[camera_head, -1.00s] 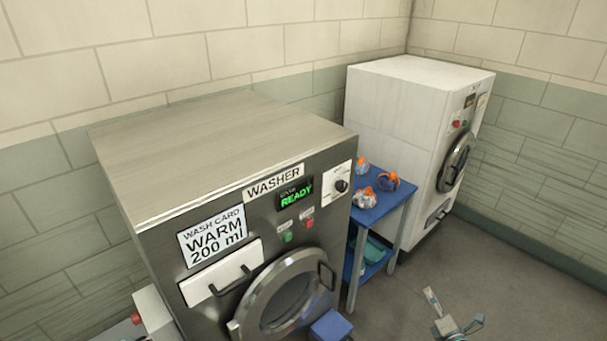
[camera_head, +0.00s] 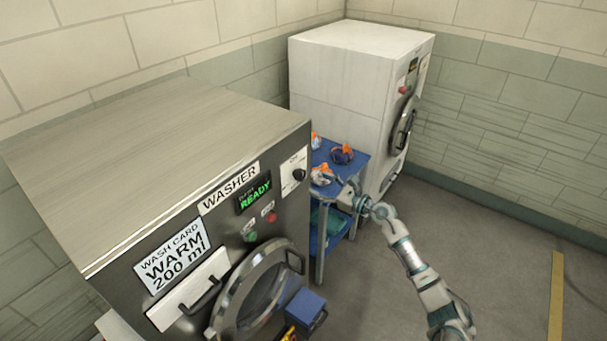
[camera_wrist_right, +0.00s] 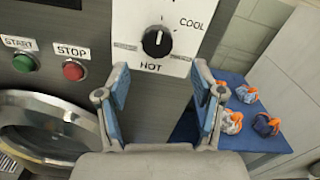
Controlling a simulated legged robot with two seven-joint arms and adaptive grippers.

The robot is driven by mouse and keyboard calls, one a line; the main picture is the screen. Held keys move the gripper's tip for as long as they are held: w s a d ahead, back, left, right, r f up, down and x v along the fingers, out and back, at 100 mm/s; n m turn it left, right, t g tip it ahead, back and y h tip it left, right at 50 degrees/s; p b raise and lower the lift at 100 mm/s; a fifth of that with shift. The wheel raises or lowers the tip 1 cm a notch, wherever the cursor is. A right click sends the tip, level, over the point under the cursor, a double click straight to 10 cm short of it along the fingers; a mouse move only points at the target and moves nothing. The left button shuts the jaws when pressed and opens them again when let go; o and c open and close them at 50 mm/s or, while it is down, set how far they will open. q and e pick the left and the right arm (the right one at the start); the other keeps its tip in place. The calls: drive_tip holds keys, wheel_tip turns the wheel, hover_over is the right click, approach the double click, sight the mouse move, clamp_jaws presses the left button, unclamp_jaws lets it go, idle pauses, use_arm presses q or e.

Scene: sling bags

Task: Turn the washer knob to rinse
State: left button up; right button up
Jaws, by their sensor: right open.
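The washer (camera_head: 190,170) is a metal machine whose display reads READY and whose card reads WASH CARD WARM 200 ml. Its black knob (camera_head: 299,174) sits on a white dial plate at the right of the front. In the right wrist view the knob (camera_wrist_right: 157,43) shows close, with COOL at its upper right and HOT below; other labels are too small to read. My right gripper (camera_head: 345,190) is open and empty, in front of the washer's right edge. Its two blue-padded fingers (camera_wrist_right: 164,90) stand below the knob, apart from it. My left gripper is not in view.
Green START (camera_wrist_right: 25,62) and red STOP (camera_wrist_right: 74,70) buttons are left of the knob. Below is the round door (camera_head: 262,290). Floor at right is clear.

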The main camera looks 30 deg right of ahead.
sight(303, 177)
drive_tip(key=x, duration=0.3)
drive_tip(key=p+x, duration=0.1)
drive_tip(key=x, duration=0.1)
drive_tip(key=shift+w+a+r, duration=0.2)
drive_tip(key=shift+w, duration=0.15)
drive_tip(key=shift+w+a+f, duration=0.1)
drive_tip(key=shift+w+a, duration=0.25)
drive_tip(key=shift+w, duration=0.1)
drive_tip(key=shift+d, duration=0.1)
drive_tip(key=shift+c, duration=0.2)
drive_tip(key=shift+s, duration=0.1)
drive_tip(key=c, duration=1.1)
